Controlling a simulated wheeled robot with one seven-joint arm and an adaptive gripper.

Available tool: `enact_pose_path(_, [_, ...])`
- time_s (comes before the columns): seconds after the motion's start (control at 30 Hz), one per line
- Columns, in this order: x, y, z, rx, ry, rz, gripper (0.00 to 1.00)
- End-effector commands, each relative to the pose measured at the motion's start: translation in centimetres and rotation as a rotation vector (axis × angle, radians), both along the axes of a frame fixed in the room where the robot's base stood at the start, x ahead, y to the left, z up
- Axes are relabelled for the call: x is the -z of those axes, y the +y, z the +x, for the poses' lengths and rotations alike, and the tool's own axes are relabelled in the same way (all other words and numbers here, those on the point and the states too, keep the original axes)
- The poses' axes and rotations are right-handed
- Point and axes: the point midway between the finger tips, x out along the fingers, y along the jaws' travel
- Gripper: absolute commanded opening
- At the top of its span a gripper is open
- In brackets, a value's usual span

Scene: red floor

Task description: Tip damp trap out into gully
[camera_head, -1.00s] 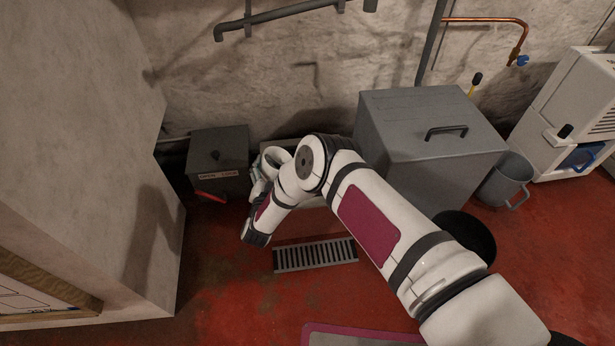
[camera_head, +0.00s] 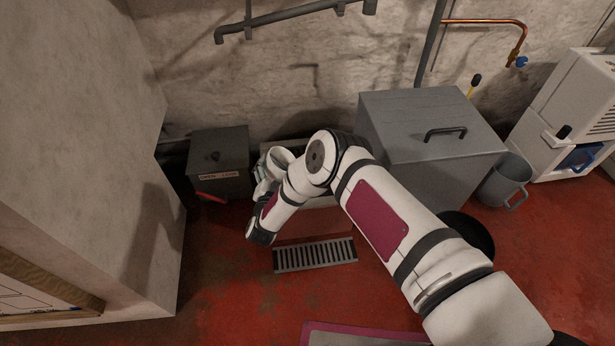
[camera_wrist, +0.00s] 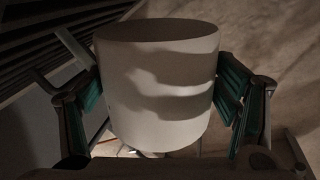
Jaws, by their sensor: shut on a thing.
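The damp trap, a plain white tub (camera_wrist: 158,90), fills the middle of the wrist view. My gripper (camera_wrist: 160,98) is shut on it, with green-padded fingers against its left and right sides. Its contents cannot be seen. The gully shows as a slatted grey grate (camera_head: 315,254) set in the red floor, in front of and below my gripper. Dark slats (camera_wrist: 60,40) also show at the upper left of the wrist view.
A lidded grey box (camera_head: 218,160) with a red handle stands left of my gripper. A large grey chest (camera_head: 425,115) stands to the right, near a grey bucket (camera_head: 505,180) and a white machine (camera_head: 565,110). A pale pillar (camera_head: 90,150) bounds the left.

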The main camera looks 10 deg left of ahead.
Motion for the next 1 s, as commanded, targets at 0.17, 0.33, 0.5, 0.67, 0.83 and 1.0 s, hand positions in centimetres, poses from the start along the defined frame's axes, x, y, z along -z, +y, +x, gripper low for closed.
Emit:
enact_pose_path(0.17, [-0.24,-0.21,0.07,0.000,0.004,0.021,0.44])
enact_pose_path(0.33, [-0.37,-0.39,0.09,0.000,0.009,0.041,0.44])
enact_pose_path(0.5, [-0.50,-0.62,0.15,0.000,0.014,0.061,0.44])
enact_pose_path(0.67, [-0.46,-0.71,0.17,0.000,0.018,0.079,0.44])
enact_pose_path(0.83, [-0.42,-0.75,0.18,-0.001,0.023,0.100,0.44])
enact_pose_path(1.0, [-0.35,-0.85,0.20,0.000,0.028,0.122,0.44])
